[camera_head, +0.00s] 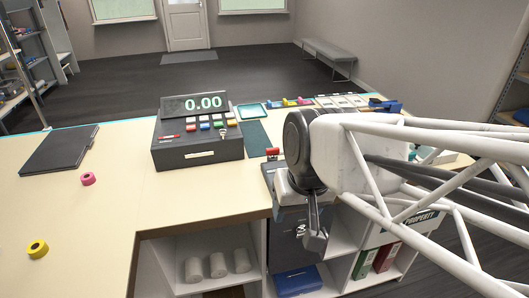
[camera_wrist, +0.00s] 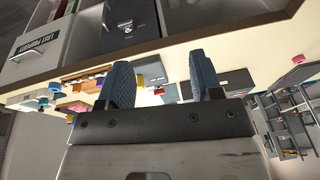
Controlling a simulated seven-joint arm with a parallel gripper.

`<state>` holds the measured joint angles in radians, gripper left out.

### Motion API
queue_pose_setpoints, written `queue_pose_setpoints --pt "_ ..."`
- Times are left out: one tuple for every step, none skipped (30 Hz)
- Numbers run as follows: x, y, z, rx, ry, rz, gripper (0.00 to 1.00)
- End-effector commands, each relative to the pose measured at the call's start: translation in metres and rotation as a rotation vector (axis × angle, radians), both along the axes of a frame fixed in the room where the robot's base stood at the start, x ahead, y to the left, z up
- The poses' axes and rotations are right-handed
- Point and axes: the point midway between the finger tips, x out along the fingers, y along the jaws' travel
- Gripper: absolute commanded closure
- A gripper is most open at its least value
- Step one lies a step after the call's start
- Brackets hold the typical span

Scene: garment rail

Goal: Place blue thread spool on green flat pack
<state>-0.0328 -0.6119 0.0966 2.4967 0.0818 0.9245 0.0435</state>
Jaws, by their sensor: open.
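I cannot make out a blue thread spool for certain in either view. A flat dark green piece (camera_head: 257,135) lies on the counter just right of the register; I cannot tell whether it is the green flat pack. My gripper (camera_head: 314,236) hangs at the counter's front edge in the head view, partly hidden by my own wrist. In the wrist view my gripper (camera_wrist: 163,78) shows two blue-grey fingers spread apart with nothing held between them. My arm hides part of the counter's right side.
The register (camera_head: 197,140) stands mid-counter. A pink spool (camera_head: 88,179), a yellow spool (camera_head: 38,249) and a black folder (camera_head: 60,150) lie to the left. A teal tray (camera_head: 252,111), small coloured items and a blue object (camera_head: 386,105) line the back. The front left counter is mostly clear.

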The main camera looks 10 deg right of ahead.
Motion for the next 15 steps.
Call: queue_pose_setpoints --pt "-0.007 -0.009 -0.001 -0.028 -0.001 0.002 0.41" --pt "-0.01 -0.013 -0.002 -0.042 -0.001 0.007 0.41" --pt "-0.013 -0.018 -0.002 -0.06 -0.001 0.012 0.41" --pt "-0.015 -0.02 -0.002 -0.069 0.0 0.014 0.41" --pt "-0.016 -0.023 -0.002 -0.077 0.0 0.017 0.41" --pt "-0.018 -0.025 -0.003 -0.086 0.001 0.019 0.41" --pt "-0.019 -0.026 -0.003 -0.089 0.001 0.02 0.41" --pt "-0.019 -0.026 -0.003 -0.091 0.002 0.022 0.41" --pt "-0.02 -0.026 -0.003 -0.092 0.002 0.021 0.41" --pt "-0.02 -0.027 -0.003 -0.094 0.002 0.022 0.41" --pt "-0.02 -0.026 -0.003 -0.093 0.002 0.022 0.41" --pt "-0.019 -0.026 -0.003 -0.093 0.002 0.022 0.41" --pt "-0.019 -0.026 -0.003 -0.093 0.002 0.022 0.41" --pt "-0.019 -0.026 -0.003 -0.093 0.002 0.022 0.41" --pt "-0.019 -0.026 -0.003 -0.093 0.002 0.022 0.41"
